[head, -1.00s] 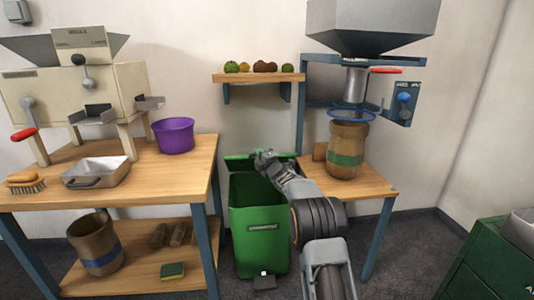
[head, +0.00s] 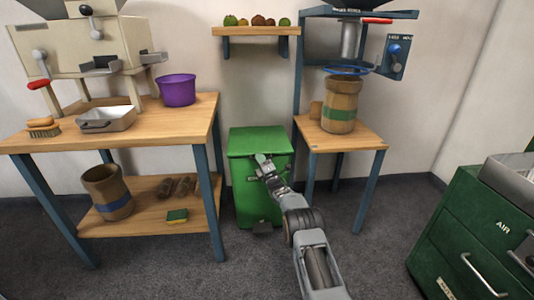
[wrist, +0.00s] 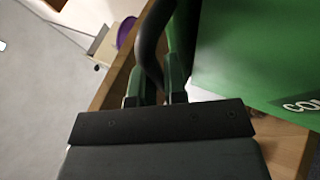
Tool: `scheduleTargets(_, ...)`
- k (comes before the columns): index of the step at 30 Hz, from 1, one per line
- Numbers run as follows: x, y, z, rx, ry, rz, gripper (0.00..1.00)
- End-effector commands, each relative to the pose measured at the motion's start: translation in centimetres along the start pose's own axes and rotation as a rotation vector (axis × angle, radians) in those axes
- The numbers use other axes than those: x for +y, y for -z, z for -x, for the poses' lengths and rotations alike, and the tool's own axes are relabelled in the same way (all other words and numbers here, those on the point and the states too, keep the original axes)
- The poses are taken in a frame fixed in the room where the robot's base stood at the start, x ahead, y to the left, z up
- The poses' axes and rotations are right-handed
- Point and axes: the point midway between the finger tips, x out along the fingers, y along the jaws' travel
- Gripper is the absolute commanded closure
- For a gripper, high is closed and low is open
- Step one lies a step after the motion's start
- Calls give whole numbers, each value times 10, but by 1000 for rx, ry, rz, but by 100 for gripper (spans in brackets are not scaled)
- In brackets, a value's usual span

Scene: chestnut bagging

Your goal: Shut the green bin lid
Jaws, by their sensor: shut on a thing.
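The green bin (head: 243,200) stands on the floor between the two wooden benches. Its green lid (head: 256,140) lies down over the top, with no opening showing in the head view. My gripper (head: 263,162) is at the lid's front edge. In the wrist view my gripper (wrist: 155,88) is shut on a dark curved bar, which looks like the lid handle (wrist: 150,45). A green panel with partly seen white lettering fills the right of that view. My arm hides part of the bin's front.
The left bench (head: 165,130) carries a purple bucket (head: 177,90) and a metal tray (head: 106,119). The right bench (head: 350,147) holds a sack (head: 340,105) under the hopper. A green drawer cabinet (head: 470,230) stands at right. The floor in front is clear.

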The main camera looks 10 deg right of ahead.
Motion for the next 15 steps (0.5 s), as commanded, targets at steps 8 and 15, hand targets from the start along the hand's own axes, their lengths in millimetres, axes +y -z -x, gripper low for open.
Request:
scheduleTargets(8,-8,12,1,9,-24,1,100)
scheduleTargets(15,-9,13,1,10,-22,0,100)
